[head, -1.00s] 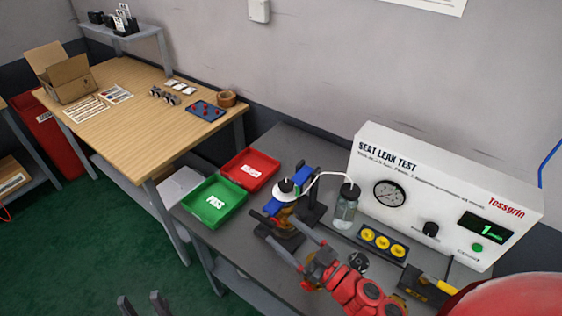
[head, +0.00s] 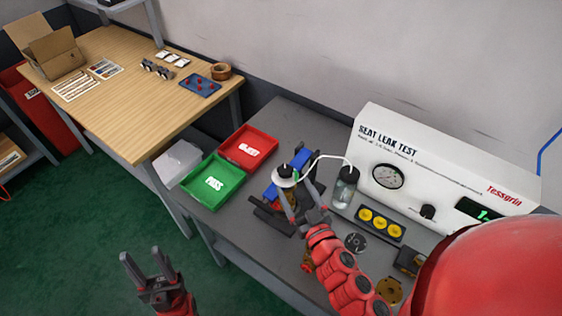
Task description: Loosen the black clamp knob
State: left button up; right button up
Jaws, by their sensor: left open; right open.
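A black knob (head: 285,170), which looks like the clamp knob, sits on top of a white round piece (head: 284,182) on a blue fixture (head: 270,193) on the grey bench. My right gripper (head: 296,188) is open. Its fingers point toward the white piece and overlap its lower right side in the picture; I cannot tell whether they touch it. The knob's top stays visible just beyond the fingertips. The lower fixture is partly hidden by my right gripper. My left gripper (head: 147,262) is open and empty at the lower left, over the green floor.
A clear bottle (head: 346,188) with a white tube to the fixture stands right of it. The seat leak test box (head: 450,170) is behind. A green PASS tray (head: 213,184) and a red tray (head: 248,148) lie left. A yellow-capped block (head: 380,223) sits in front of the box.

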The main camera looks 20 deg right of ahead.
aim_at(282, 165)
jog(key=w+p, duration=0.1)
jog(key=w, duration=0.5)
jog(key=w+a+p, duration=0.1)
jog(key=w, duration=0.3)
jog(key=shift+w+p, duration=0.1)
jog(key=shift+p, duration=0.25)
grip_shut()
jog(key=shift+r, duration=0.1)
